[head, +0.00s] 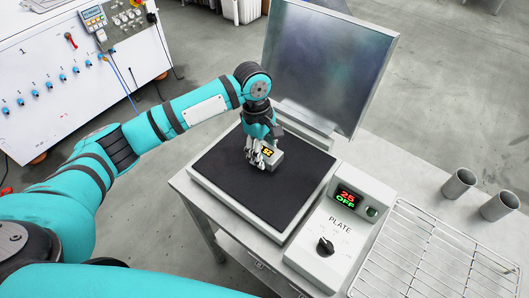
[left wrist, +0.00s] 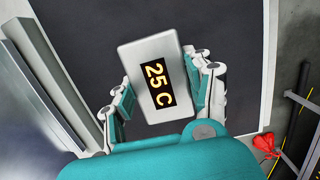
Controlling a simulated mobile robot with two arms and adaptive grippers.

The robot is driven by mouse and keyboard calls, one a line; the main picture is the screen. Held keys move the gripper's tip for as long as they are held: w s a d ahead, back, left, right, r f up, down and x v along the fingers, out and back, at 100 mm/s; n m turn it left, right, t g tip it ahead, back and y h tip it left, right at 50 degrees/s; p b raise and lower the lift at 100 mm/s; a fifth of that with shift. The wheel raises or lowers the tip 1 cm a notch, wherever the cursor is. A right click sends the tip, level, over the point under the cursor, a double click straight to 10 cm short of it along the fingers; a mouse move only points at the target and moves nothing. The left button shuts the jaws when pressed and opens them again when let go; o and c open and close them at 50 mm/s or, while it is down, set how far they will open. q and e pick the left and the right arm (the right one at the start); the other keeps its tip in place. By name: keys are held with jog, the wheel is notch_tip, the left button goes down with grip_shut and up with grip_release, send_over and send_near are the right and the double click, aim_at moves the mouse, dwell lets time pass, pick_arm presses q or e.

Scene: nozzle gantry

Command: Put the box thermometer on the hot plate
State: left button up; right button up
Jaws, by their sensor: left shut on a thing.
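The box thermometer (head: 275,160) is a small grey box with a black and yellow display. In the left wrist view the thermometer (left wrist: 148,53) reads 25 C. My left gripper (head: 259,158) is shut on it, one finger on each side. They are over the black top of the hot plate (head: 225,190), near its middle and toward the back. The black top (left wrist: 235,40) also lies behind the box in the left wrist view. I cannot tell whether the box touches the plate. My right gripper is not in view.
A control box (head: 318,258) marked PLATE, with a knob and a 25 OFF display, stands right of the plate. A metal panel (head: 325,62) rises behind. A wire rack (head: 430,255) and two metal cups (head: 458,183) are on the right. A white cabinet (head: 70,80) stands back left.

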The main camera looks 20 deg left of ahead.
pick_arm(q)
jog(key=shift+f, duration=1)
jog(key=o, duration=1.4)
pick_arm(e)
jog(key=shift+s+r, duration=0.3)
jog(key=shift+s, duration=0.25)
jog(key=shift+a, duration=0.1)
pick_arm(q)
jog(key=r, duration=0.4)
jog(key=a+r+b, duration=0.1)
jog(key=r, duration=0.7)
jog(key=shift+w+a+b, duration=0.3)
jog(key=shift+b, duration=0.05)
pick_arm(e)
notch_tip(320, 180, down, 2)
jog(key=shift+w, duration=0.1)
